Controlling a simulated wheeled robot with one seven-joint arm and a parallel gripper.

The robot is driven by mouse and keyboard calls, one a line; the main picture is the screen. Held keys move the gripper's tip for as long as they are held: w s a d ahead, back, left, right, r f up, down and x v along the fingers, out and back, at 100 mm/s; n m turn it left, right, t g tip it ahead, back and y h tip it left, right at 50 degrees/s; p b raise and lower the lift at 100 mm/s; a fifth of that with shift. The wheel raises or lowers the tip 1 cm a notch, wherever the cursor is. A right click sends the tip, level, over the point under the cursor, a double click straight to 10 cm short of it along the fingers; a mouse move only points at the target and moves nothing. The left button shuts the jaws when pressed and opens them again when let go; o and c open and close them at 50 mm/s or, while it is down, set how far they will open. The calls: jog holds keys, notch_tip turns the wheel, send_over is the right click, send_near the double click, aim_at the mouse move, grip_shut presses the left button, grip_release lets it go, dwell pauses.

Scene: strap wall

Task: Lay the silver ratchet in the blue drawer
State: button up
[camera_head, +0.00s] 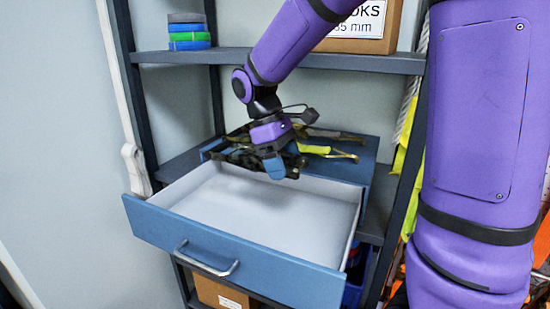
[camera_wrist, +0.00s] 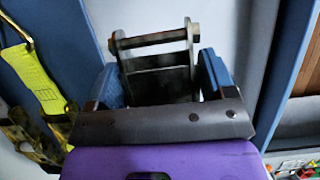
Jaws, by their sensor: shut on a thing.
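The silver ratchet (camera_wrist: 155,60), a metal frame with crossbars, is between the blue fingertips of my gripper (camera_wrist: 162,80) in the wrist view. My gripper (camera_head: 276,168) is shut on it. In the head view the gripper points down over the back part of the open blue drawer (camera_head: 240,262); the ratchet is hard to make out there against dark straps and the fingers. The drawer is pulled out, and its pale floor (camera_head: 255,205) looks bare. I cannot tell how high the ratchet is above that floor.
Dark and yellow-green straps (camera_head: 328,151) lie on the blue cabinet top behind the drawer. A shelf above holds a cardboard box (camera_head: 365,30) and stacked coloured straps (camera_head: 188,32). A cardboard box (camera_head: 222,294) stands below. Dark rack posts flank the drawer.

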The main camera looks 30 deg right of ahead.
jog(key=shift+f, duration=6)
jog(key=o, duration=1.4)
